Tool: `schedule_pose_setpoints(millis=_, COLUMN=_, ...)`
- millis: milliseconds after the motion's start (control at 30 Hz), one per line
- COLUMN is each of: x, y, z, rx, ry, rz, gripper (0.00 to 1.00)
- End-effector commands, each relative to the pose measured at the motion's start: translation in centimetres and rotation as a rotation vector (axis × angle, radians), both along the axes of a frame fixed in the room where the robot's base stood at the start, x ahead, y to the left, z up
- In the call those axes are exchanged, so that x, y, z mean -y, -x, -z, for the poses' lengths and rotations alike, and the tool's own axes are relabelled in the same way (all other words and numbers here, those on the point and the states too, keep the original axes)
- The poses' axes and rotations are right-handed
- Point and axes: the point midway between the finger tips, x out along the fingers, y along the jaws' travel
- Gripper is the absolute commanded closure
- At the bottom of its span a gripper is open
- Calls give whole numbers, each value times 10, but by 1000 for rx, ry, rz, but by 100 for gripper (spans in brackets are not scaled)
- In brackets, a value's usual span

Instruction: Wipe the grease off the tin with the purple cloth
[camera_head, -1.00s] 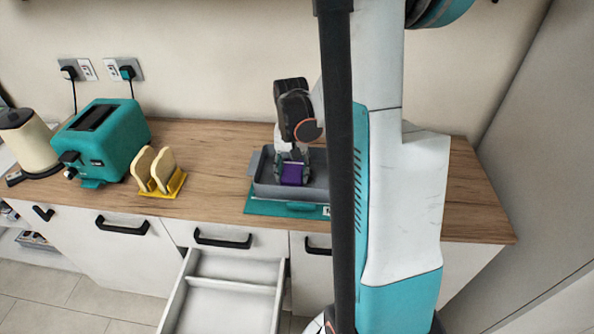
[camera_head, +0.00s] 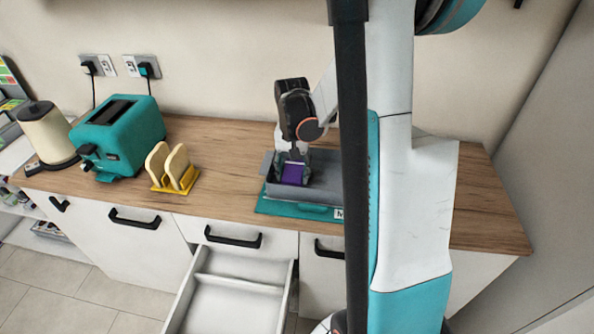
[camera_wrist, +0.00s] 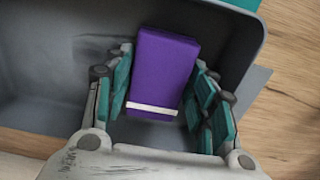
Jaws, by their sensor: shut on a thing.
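The grey tin (camera_head: 330,196) sits on a teal mat (camera_head: 290,208) on the wooden worktop. My gripper (camera_head: 292,172) points down into the tin, towards its left part. It is shut on the purple cloth (camera_head: 291,174), a folded block. In the wrist view the cloth (camera_wrist: 163,70) with its white band sits between my teal finger pads (camera_wrist: 160,95), inside the tin (camera_wrist: 40,85). A faint darker smudge (camera_wrist: 92,47) shows on the tin left of the cloth. My arm hides the tin's right part in the head view.
A yellow toast rack (camera_head: 176,186) with bread, a teal toaster (camera_head: 120,135) and a cream kettle (camera_head: 46,135) stand to the left. An open white drawer (camera_head: 235,290) juts out below the worktop. Bare worktop (camera_head: 225,170) lies between rack and tin.

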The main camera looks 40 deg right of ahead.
Motion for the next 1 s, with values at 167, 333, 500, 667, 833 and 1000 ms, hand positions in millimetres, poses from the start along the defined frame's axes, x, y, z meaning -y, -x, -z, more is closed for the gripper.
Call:
schedule_pose_setpoints(millis=167, x=-6, y=-7, z=-1, rx=0, ry=0, rz=-2, gripper=68)
schedule_pose_setpoints(millis=333, x=-6, y=-6, z=-1, rx=0, ry=0, rz=0, gripper=68)
schedule_pose_setpoints(millis=500, x=0, y=-1, z=0, rx=0, ry=0, rz=1, gripper=68)
schedule_pose_setpoints(millis=667, x=5, y=6, z=1, rx=-1, ry=1, rz=1, gripper=68)
schedule_pose_setpoints(millis=833, x=7, y=9, z=1, rx=-1, ry=1, rz=0, gripper=68)
schedule_pose_setpoints(millis=1000, x=11, y=13, z=1, rx=-2, ry=1, rz=2, gripper=68)
